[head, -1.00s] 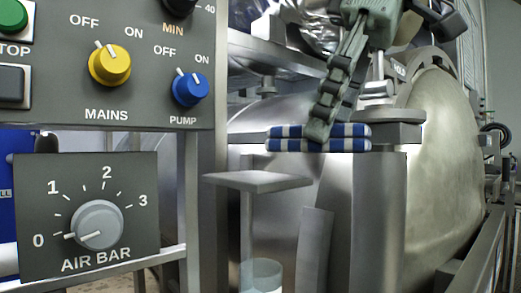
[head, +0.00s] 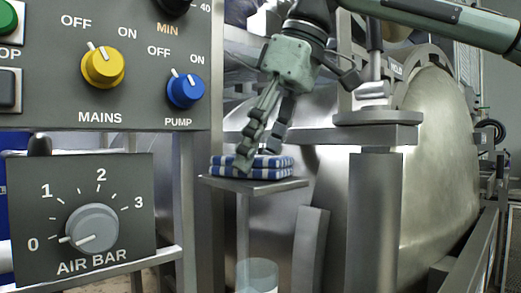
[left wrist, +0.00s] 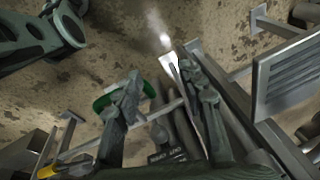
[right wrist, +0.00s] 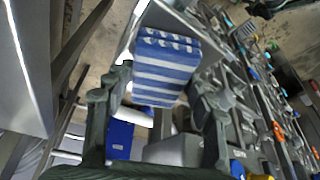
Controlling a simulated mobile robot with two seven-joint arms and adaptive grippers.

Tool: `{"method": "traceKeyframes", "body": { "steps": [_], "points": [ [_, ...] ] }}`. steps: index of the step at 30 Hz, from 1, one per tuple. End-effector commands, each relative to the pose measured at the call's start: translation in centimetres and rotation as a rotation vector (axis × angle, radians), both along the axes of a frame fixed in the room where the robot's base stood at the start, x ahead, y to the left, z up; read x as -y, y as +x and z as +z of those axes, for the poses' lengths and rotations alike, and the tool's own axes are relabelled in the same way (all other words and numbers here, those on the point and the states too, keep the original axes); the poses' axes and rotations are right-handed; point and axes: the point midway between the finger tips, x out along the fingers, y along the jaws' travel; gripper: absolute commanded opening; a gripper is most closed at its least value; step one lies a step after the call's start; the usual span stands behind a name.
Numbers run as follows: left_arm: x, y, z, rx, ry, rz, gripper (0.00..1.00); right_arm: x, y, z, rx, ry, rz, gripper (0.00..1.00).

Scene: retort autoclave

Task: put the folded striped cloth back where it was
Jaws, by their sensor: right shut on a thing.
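The folded blue-and-white striped cloth (head: 272,172) lies flat on, or just above, a small grey metal shelf (head: 285,186) in the head view; contact cannot be told for certain. My right gripper (head: 262,160) reaches down from above and is shut on the cloth, one finger in front of it and the other behind. In the right wrist view the cloth (right wrist: 168,68) shows between the fingertips (right wrist: 163,85), with the shelf's edge behind it. In the left wrist view my left gripper (left wrist: 165,95) has its fingers apart, with nothing evident held between them.
The control panel (head: 130,60) with yellow and blue knobs stands close left of the shelf, above the air dial (head: 92,228). A bare grey ledge (head: 365,134) on a post is to the right. The large steel vessel (head: 440,150) stands behind. A clear container (head: 258,275) is below the shelf.

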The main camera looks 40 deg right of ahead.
Motion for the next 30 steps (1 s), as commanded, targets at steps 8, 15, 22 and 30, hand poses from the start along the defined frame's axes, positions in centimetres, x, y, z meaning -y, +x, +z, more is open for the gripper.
{"method": "traceKeyframes", "body": {
  "steps": [8, 15, 22, 30],
  "points": [
    [0.0, 0.0, 0.0, 0.000, 0.000, 0.001, 0.40, 0.0, 0.0, -0.1, 0.000, 0.000, 0.000, 0.65],
    [0.0, 0.0, 0.0, 0.000, 0.000, 0.000, 0.40, 0.0, 0.0, -0.1, 0.000, 0.000, 0.000, 0.76],
    [0.0, 0.0, 0.0, 0.000, 0.000, 0.000, 0.40, 0.1, -0.1, 0.4, 0.001, 0.000, 0.000, 0.76],
    [0.0, 0.0, 0.0, 0.000, 0.000, 0.000, 0.40, 1.0, -1.7, 4.9, 0.003, 0.001, -0.001, 0.76]
  ]
}}
